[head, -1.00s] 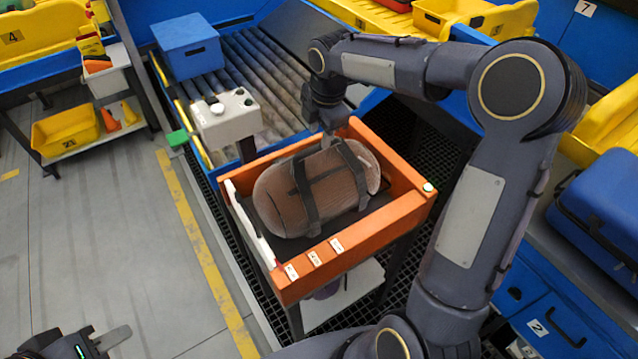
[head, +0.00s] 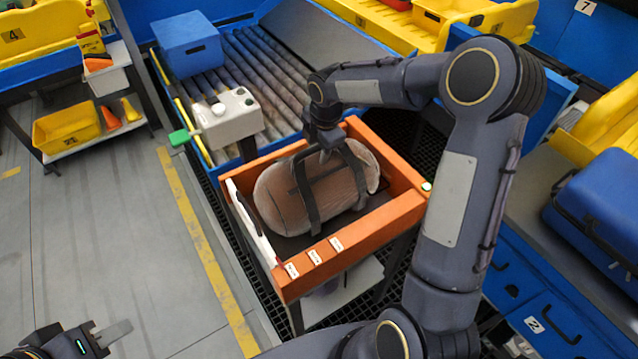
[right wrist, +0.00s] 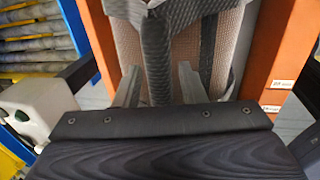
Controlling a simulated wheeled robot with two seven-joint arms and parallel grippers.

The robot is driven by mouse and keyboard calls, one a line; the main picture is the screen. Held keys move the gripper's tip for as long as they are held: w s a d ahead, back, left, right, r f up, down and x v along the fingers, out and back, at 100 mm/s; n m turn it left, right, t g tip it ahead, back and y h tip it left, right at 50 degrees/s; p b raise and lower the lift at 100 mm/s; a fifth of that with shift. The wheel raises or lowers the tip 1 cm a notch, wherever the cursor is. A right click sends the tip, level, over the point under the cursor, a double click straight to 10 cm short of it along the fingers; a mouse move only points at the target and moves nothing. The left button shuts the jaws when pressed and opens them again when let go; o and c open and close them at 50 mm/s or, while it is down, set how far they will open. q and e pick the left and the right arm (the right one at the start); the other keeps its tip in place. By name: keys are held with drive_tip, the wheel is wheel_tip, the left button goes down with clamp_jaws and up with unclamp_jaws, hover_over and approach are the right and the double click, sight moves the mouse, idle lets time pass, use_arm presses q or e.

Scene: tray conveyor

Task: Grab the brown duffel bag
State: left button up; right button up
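The brown duffel bag (head: 285,195) has dark straps and lies in an orange tray (head: 370,230). My right gripper (head: 328,154) is over the bag's top, at its dark straps. In the right wrist view, the two fingers of my right gripper (right wrist: 158,85) stand apart, with a dark strap (right wrist: 157,45) between them. Gaps show beside the strap, so the fingers do not look closed on it. The bag's ribbed brown cloth (right wrist: 205,50) is below. My left gripper (head: 118,333) is at the lower left, away from the bag; its finger opening is unclear.
A white control box (head: 226,115) and a roller conveyor (head: 255,70) with a blue box (head: 188,45) are behind the tray. A blue suitcase (head: 600,205) is at right. Grey floor (head: 110,230) is clear at left.

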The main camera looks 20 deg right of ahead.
drive_tip(key=shift+f, duration=0.25)
idle(0.3)
clamp_jaws()
idle(1.2)
drive_tip(key=shift+r, duration=0.2)
